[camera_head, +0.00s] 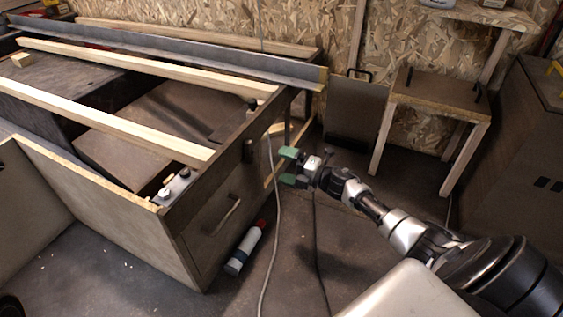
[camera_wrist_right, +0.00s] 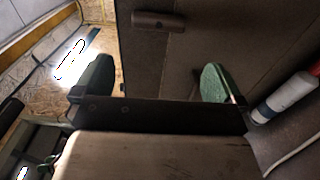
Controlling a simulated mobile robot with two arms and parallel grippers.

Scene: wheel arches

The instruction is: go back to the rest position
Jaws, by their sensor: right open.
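My right gripper (camera_head: 291,167) is open and empty, with green fingertips. In the head view it hangs in the air to the right of the workbench cabinet (camera_head: 200,222). In the right wrist view the two fingers of the gripper (camera_wrist_right: 150,85) stand wide apart, with nothing between them. A drawer front with a handle (camera_wrist_right: 158,21) shows beyond them. My left gripper is in neither view.
A red and white cylinder (camera_head: 246,248) lies on the floor beside the cabinet. Cables (camera_head: 272,230) run down to the floor near my right gripper. Long wooden beams (camera_head: 110,122) lie across the bench. A small wooden table (camera_head: 440,92) stands at the back right.

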